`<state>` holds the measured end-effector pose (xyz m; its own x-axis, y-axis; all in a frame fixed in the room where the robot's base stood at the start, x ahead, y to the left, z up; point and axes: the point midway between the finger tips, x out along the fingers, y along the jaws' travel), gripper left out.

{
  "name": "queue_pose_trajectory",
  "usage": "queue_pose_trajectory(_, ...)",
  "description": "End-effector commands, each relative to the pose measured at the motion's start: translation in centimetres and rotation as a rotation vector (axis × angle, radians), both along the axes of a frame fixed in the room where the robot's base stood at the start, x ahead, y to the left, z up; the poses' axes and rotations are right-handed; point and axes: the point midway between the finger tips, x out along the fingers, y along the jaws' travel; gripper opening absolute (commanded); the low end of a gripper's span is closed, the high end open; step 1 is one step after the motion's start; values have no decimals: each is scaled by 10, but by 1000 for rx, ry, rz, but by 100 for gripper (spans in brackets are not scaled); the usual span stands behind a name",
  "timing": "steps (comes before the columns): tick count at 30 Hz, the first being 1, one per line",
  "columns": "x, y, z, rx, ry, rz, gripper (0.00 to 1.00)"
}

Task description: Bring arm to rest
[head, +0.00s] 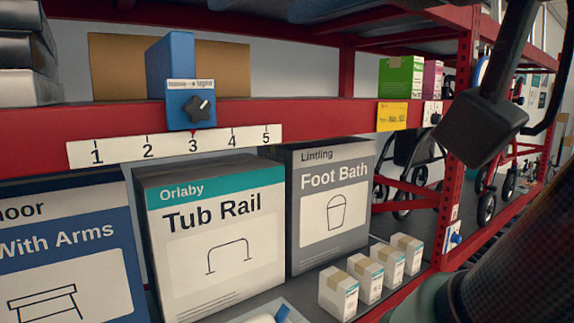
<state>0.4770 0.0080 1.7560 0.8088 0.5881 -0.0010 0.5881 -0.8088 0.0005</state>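Part of my arm (520,265), dark and rounded, fills the lower right corner in the head view, close to the camera and in front of the red shelving. A grey-green part of it shows at the bottom edge. My gripper is not in view, so what it holds or touches cannot be told.
A red shelf beam (320,113) carries a blue slider with a black knob (200,108) near 3 on a numbered strip (120,150). Below stand a Tub Rail box (215,240), a Foot Bath box (330,200) and several small cartons (365,278). A dark block (482,125) hangs upper right.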

Motion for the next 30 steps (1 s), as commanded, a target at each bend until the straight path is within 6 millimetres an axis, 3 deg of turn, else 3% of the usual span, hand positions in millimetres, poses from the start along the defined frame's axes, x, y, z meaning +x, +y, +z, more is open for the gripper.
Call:
queue_pose_trajectory(6,32,-4,-26,108,-77,-142,72)
queue_pose_trajectory(14,50,-14,-63,210,-263,-351,72)
queue_pose_trajectory(17,42,-17,-81,236,-384,-440,72)
queue_pose_trajectory(21,14,-15,-98,249,-563,-530,72)
queue_pose_trajectory(27,-25,-8,-107,251,-742,-586,72)
queue_pose_trajectory(30,-34,-7,-108,250,-778,-594,72)
